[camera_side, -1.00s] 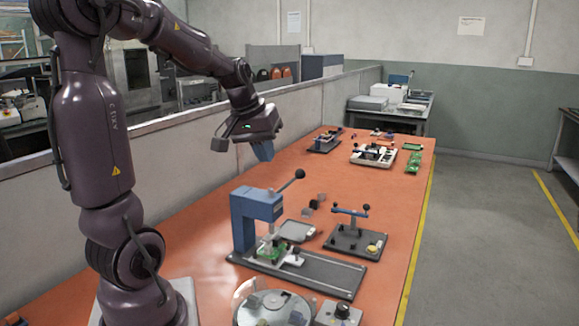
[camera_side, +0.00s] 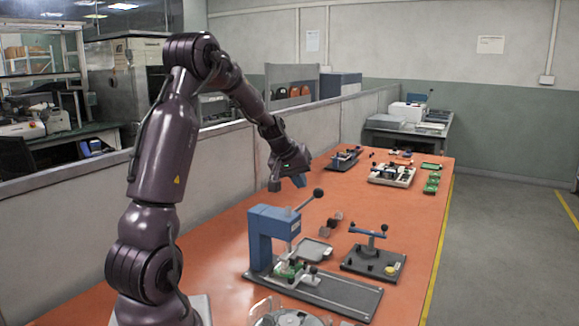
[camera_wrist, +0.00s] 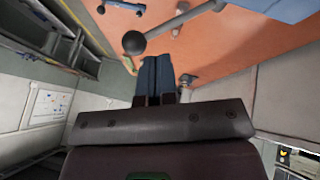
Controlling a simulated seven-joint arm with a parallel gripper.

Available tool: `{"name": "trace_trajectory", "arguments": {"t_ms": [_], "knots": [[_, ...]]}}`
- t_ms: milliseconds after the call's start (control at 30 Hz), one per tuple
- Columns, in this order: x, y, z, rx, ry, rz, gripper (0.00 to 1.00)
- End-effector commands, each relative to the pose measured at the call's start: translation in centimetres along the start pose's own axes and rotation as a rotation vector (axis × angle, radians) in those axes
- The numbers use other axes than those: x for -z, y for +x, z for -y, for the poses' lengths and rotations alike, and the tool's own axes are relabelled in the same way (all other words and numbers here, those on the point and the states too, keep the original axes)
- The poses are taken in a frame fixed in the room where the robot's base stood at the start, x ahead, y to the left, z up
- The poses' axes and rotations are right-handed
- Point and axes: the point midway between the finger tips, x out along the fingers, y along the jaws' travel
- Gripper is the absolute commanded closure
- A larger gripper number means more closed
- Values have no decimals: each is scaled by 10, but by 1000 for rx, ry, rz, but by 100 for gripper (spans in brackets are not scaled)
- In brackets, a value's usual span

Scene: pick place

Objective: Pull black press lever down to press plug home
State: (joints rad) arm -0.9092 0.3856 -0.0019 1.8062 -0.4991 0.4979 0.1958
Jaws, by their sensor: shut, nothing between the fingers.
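The blue arbor press (camera_side: 272,226) stands on a dark grey base plate. Its lever slopes up to the right and ends in a black ball knob (camera_side: 318,193). In the wrist view the black knob (camera_wrist: 134,43) and grey lever rod (camera_wrist: 182,21) show just beyond my fingertips. My gripper (camera_side: 300,181) is shut and empty, a little left of and above the knob in the side view. Its blue fingers lie together in the wrist view (camera_wrist: 155,60), apparently apart from the knob. A green part (camera_side: 289,269) sits under the press; the plug is too small to make out.
A smaller fixture with a blue T-handle (camera_side: 369,232) stands right of the press. A grey tray (camera_side: 313,250) lies between them. A round fixture (camera_side: 290,318) is at the front. More fixtures and a white tray (camera_side: 392,176) stand at the back. A grey partition runs along the left.

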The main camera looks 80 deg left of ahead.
Motion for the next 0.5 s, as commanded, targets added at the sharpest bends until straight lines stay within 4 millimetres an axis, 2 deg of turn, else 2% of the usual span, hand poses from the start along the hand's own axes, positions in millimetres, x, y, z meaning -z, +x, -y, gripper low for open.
{"name": "trace_trajectory", "arguments": {"t_ms": [200, 500], "knots": [[-2, 18, -14, 0, 3, 0, 100], [-2, 20, -16, 0, 1, 0, 100]]}}
